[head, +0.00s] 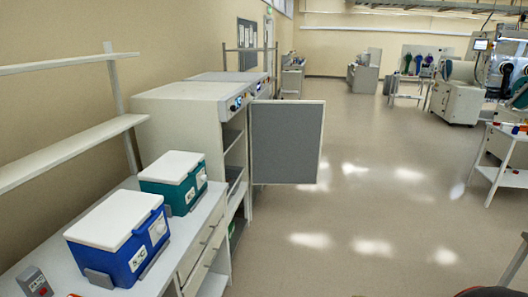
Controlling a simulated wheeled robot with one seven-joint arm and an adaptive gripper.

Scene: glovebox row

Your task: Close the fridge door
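The fridge door (287,142) is a grey panel with a pale frame. It stands wide open, jutting out to the right from the front of a tall white cabinet (182,112). The door's near face is toward me. Left of the door, the open front shows shelves (233,137) inside the cabinet, seen at a steep angle. The hinge itself is too small to make out. My gripper is not in view, and nothing is seen touching the door.
A counter (190,238) with drawers runs along the left, carrying a blue cooler box (122,240) and a teal one (174,184). Wall shelves (70,150) hang above. Open floor (375,215) lies right of the door. A white side table (505,177) stands at the right edge.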

